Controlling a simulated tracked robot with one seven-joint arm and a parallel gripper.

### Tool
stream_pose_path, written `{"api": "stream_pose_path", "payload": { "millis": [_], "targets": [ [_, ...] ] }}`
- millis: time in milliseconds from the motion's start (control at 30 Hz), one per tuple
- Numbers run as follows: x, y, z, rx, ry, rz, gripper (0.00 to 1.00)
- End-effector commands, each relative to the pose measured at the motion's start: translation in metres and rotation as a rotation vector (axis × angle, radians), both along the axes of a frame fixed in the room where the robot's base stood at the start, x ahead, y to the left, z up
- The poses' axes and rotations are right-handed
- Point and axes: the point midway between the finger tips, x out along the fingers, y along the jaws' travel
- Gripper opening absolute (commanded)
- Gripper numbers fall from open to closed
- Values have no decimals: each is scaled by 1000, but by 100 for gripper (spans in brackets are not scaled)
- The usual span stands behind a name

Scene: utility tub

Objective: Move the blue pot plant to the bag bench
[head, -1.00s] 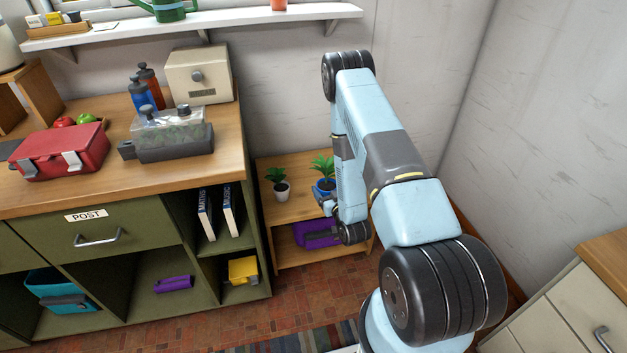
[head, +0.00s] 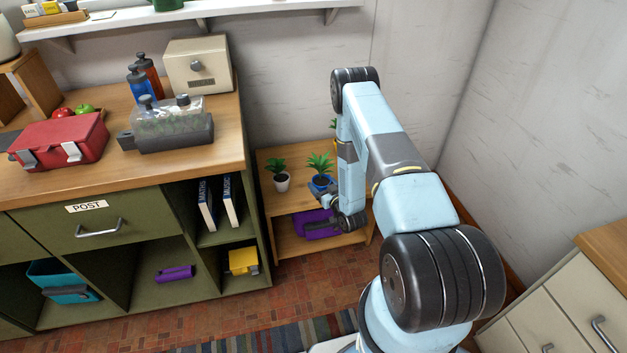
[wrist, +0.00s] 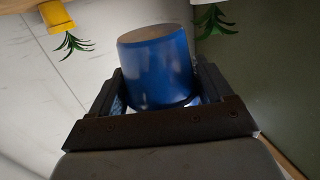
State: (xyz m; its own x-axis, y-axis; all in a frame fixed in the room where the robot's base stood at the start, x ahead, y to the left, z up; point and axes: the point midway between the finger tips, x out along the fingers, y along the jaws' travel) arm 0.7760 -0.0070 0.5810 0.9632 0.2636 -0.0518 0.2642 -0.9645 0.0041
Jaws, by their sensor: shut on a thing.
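The blue pot plant (head: 321,182) is a small blue pot with green leaves, seen just left of my forearm in the head view. My gripper (head: 326,195) is shut on the pot from the front. In the wrist view, which is upside down, the blue pot (wrist: 157,70) sits between both fingers and its underside shows. The pot is over the low wooden bench (head: 290,207), which has a purple bag (head: 313,224) on its lower shelf. I cannot tell how far the pot is above the top, nor which piece is the bag bench.
A white pot plant (head: 281,181) stands close left of the blue one. A yellow pot plant (wrist: 56,14) is on the other side, mostly hidden by my arm in the head view. The green cabinet (head: 257,215) borders the bench on the left; a wall is behind.

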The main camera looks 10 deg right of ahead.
Motion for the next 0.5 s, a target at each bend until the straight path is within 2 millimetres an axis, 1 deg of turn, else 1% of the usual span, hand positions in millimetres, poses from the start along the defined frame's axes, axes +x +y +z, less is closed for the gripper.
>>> {"api": "stream_pose_path", "payload": {
  "millis": [33, 400, 467, 500],
  "targets": [
    [12, 0, 1, 0, -4, 1, 39],
    [91, 1, 1, 0, -3, 1, 39],
    [103, 1, 1, -1, -3, 1, 39],
    [100, 1, -10, 0, 2, 1, 39]
  ]
}}
